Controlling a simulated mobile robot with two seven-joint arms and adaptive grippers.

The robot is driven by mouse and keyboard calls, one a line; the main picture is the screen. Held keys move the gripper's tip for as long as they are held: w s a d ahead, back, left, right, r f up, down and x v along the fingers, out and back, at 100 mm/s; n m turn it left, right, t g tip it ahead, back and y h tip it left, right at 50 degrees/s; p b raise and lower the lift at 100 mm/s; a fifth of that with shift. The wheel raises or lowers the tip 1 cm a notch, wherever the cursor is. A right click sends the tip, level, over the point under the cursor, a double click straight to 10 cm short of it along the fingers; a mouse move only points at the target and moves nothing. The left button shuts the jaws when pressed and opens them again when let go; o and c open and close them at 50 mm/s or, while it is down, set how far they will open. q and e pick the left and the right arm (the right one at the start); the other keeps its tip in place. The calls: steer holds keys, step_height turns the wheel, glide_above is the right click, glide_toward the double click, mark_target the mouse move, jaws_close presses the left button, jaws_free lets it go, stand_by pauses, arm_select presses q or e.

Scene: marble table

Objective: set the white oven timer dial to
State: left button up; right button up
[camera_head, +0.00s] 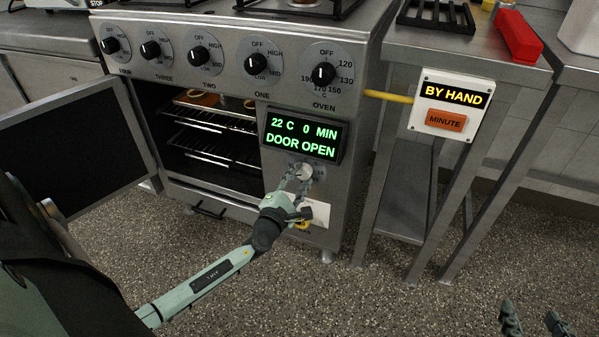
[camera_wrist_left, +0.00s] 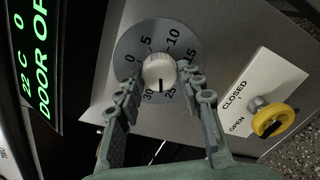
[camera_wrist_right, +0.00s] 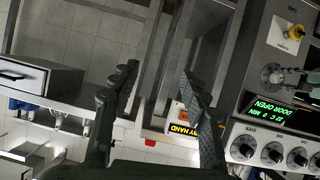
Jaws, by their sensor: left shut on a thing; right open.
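The white timer dial (camera_head: 304,171) is low on the oven front, under a green display (camera_head: 302,136) reading 22 C, 0 MIN, DOOR OPEN. In the left wrist view the dial (camera_wrist_left: 158,71) has a grey scale with 0, 5, 10, 15, 25 and 30 readable; its dark mark points down, between 25 and 30. My left gripper (camera_head: 294,184) is shut on the dial, one finger on each side; a finger covers part of the scale. My right gripper (camera_head: 534,322) is open and empty at the lower right; it also shows in the right wrist view (camera_wrist_right: 157,80).
The oven door (camera_head: 75,140) stands open at left, showing racks (camera_head: 212,140). Black knobs, including the OVEN knob (camera_head: 323,73), line the panel above. A yellow CLOSED/OPEN valve (camera_wrist_left: 271,120) sits beside the dial. A BY HAND box (camera_head: 451,105) with an orange MINUTE button (camera_head: 446,121) is at right.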

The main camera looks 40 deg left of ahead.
arm_select(q)
steer(key=shift+r+m+p, duration=0.15)
steer(key=shift+m+p, duration=0.75)
steer(key=shift+m, duration=0.1)
steer(key=shift+m+p, duration=0.75)
steer(key=shift+m, duration=0.15)
steer(key=shift+m+y+p, duration=0.3)
steer(key=shift+m, duration=0.1)
arm_select(e)
steer(key=s+d+f+m+g+h, duration=0.1)
steer(key=s+d+f+g+h, duration=0.3)
steer(key=s+d+f+g, duration=0.5)
steer(key=shift+s+d+f+m, duration=0.4)
steer(key=shift+s+d+f, duration=0.5)
steer(key=shift+s+d, duration=0.8)
arm_select(q)
steer(key=o, duration=1.1)
steer(key=shift+o, duration=0.3)
steer(key=shift+f, duration=0.2)
